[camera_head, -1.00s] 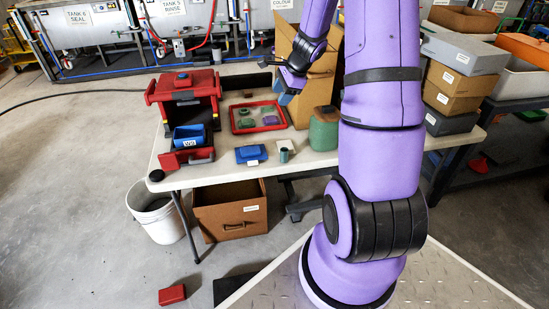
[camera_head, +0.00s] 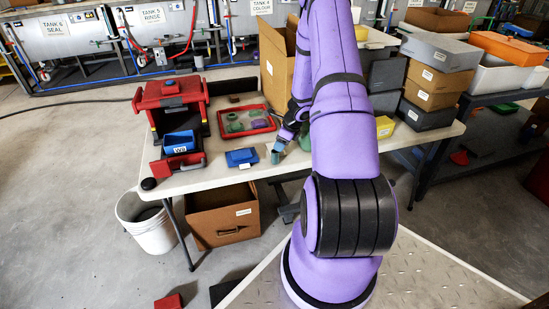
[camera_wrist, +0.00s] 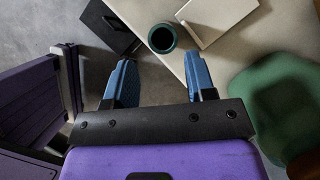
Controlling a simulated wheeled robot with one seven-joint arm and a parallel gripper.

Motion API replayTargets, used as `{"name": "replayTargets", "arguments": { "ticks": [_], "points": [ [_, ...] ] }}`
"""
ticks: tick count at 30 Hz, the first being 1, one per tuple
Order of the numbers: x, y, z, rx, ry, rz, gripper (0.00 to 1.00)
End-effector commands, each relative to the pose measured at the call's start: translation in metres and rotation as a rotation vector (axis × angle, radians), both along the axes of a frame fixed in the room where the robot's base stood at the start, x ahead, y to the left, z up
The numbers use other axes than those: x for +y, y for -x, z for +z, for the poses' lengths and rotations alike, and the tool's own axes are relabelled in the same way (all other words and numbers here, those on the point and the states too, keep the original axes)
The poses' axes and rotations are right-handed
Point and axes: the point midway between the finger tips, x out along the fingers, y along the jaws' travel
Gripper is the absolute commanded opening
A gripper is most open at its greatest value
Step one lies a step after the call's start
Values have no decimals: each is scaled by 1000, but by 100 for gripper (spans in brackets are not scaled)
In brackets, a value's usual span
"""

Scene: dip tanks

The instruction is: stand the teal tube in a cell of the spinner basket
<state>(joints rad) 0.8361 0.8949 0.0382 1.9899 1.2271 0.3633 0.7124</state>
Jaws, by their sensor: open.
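The teal tube (camera_head: 275,157) stands near the front edge of the white table. In the wrist view its round open top (camera_wrist: 162,38) shows from above, just beyond the fingertips and between their lines. My gripper (camera_wrist: 158,58) is open, with a blue finger on each side and nothing held. In the head view my gripper (camera_head: 282,142) is low over the table, right by the tube; whether it touches the tube cannot be told. I cannot make out the spinner basket for certain in either view.
A green jar (camera_wrist: 280,105) stands close right of my gripper. A blue block (camera_head: 242,157) lies left of the tube. Behind are a red tray (camera_head: 222,128) with small parts and a cardboard box (camera_head: 273,70). A red stand (camera_head: 170,92) and yellow block (camera_head: 385,127) are also on the table.

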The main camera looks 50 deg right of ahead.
Motion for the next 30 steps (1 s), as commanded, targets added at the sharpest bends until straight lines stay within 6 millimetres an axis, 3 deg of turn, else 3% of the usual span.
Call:
{"name": "replayTargets", "arguments": {
  "ticks": [8, 18, 27, 28, 30],
  "points": [
    [2, -6, -18, 0, 0, 0, 50],
    [6, -20, -56, -1, -1, -1, 50],
    [7, -22, -60, 0, 0, 1, 50],
    [7, -22, -60, 0, 0, 1, 48],
    [7, -22, -60, 0, 0, 1, 32]
  ]
}}
